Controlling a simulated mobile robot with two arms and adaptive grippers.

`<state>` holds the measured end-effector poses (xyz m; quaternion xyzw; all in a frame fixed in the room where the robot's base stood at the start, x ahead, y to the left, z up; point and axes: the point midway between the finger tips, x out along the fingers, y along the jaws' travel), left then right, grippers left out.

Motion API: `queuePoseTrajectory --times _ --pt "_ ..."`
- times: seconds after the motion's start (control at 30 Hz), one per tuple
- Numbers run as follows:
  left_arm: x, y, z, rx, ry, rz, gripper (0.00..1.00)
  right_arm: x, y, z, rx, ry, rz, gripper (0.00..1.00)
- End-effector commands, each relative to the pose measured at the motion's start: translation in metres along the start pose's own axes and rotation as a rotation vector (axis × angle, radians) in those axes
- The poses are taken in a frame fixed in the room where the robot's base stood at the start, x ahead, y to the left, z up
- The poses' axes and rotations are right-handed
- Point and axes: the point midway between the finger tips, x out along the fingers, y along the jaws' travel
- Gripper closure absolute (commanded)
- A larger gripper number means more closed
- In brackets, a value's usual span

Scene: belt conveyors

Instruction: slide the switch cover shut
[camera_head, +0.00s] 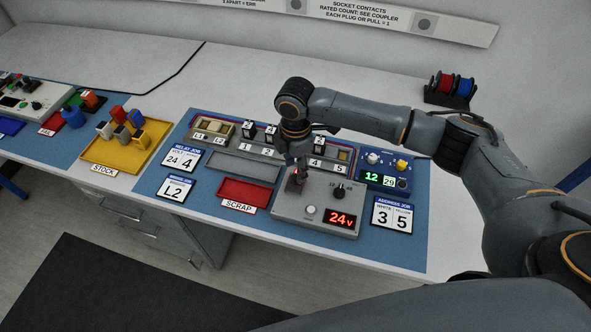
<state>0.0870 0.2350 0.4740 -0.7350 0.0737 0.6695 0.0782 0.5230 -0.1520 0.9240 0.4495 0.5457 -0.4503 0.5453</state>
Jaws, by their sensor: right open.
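A grey control box (285,208) stands on the blue mat. It has a black knob (339,191), a pale round button (311,210) and a red display (340,219) reading 24 V. A small dark reddish part (295,183) at the box's back left looks like the switch and its cover. My right gripper (298,176) points down right at this part and hides much of it. Whether they touch, and how far the cover is open, I cannot tell. The jaws are open. My left gripper is out of view.
A red SCRAP tray (245,192) and an empty grey tray (243,166) lie left of the box. A numbered socket panel (263,150) is behind. A blue meter unit (384,173) and an address card (394,214) are at right. A yellow STOCK tray (112,155) stands further left.

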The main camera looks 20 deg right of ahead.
Motion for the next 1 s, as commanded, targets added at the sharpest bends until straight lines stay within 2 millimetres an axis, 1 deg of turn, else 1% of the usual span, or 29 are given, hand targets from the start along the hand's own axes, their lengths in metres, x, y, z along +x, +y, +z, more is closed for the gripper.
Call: queuePoseTrajectory --times 0.1,0.2,0.33,0.57,0.6,0.67,0.7,0.77,0.8,1.0 --pt "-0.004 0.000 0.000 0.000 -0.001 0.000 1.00 0.017 0.000 0.000 0.000 -0.001 -0.002 0.55" --pt "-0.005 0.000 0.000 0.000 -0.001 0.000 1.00 0.026 0.000 0.000 0.000 0.000 0.000 0.55" --pt "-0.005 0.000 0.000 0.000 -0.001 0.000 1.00 0.032 0.000 0.000 -0.001 0.000 0.001 0.55" --pt "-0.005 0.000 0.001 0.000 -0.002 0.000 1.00 0.032 0.000 0.000 -0.001 0.000 0.001 0.55" --pt "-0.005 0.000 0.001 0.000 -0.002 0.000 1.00 0.032 0.000 0.000 -0.001 0.000 0.001 0.59" --pt "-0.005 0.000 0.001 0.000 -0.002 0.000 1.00 0.032 0.000 0.000 -0.001 0.000 0.001 0.71" --pt "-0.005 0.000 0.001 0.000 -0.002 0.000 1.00 0.032 0.000 0.000 -0.001 0.000 0.001 0.79" --pt "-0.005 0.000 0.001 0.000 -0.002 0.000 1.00 0.032 0.000 0.000 -0.001 0.000 0.001 0.91" --pt "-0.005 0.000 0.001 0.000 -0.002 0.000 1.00 0.032 0.000 0.000 0.000 0.000 0.001 0.99" --pt "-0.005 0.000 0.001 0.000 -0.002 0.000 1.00 0.032 0.000 0.000 0.000 0.000 0.001 1.00"
